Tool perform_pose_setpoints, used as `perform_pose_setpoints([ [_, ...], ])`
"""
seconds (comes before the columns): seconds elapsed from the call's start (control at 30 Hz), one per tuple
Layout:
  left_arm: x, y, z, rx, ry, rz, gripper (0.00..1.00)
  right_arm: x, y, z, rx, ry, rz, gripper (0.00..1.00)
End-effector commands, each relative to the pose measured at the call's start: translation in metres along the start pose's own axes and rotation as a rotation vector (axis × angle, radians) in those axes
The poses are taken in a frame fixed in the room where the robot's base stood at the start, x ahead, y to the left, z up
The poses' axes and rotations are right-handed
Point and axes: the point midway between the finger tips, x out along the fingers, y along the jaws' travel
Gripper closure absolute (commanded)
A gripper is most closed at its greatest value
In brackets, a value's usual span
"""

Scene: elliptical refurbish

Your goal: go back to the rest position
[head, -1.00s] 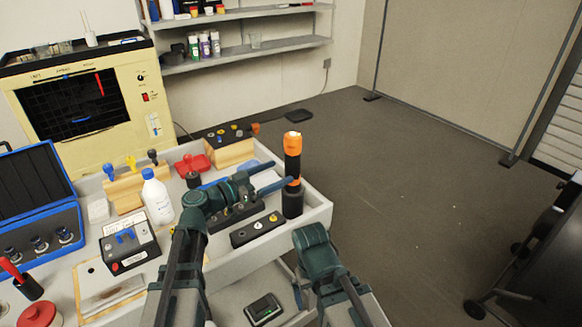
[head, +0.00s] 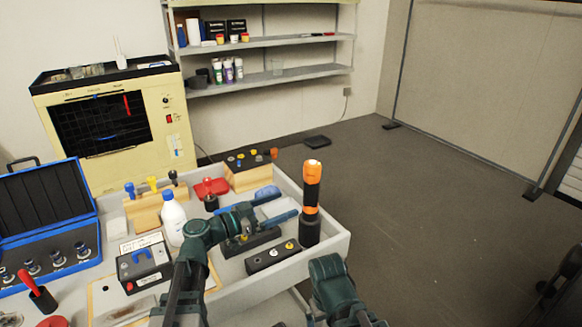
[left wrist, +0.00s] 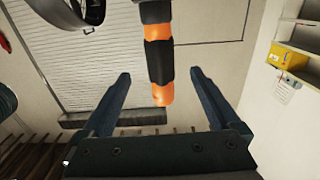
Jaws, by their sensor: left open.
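My left gripper (head: 277,208) reaches over the tray-like cart top from the left. Its two blue fingers are open and empty, pointing at an orange and black flashlight (head: 311,187). The flashlight stands upright in a black holder (head: 309,229) at the cart's right corner. The fingertips are just left of it in the head view. In the left wrist view, the flashlight (left wrist: 158,55) appears between the open fingers (left wrist: 158,76), with its orange end near fingertip level. My right arm shows at the bottom of the head view, but its gripper is out of frame.
Below my left gripper lies a dark block with knobs (head: 272,257). Floor to the right is clear.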

Motion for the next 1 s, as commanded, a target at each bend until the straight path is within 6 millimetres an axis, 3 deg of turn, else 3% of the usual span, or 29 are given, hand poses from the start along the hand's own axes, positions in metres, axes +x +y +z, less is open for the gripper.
perform_pose_setpoints([
  [0.6, 0.107, -0.001, 0.0, 0.0, 0.0, 0.003, 0.04, 0.0, 0.0, 0.0, 0.0, 0.0, 0.0, 0.0],
  [0.8, 0.126, 0.0, 0.0, 0.0, 0.0, 0.001, 0.04, 0.0, 0.0, 0.0, 0.0, 0.0, 0.0, 0.0],
  [1.0, 0.132, 0.0, 0.0, 0.0, 0.0, 0.001, 0.04, 0.0, 0.0, 0.0, 0.0, 0.0, 0.0, 0.0],
])
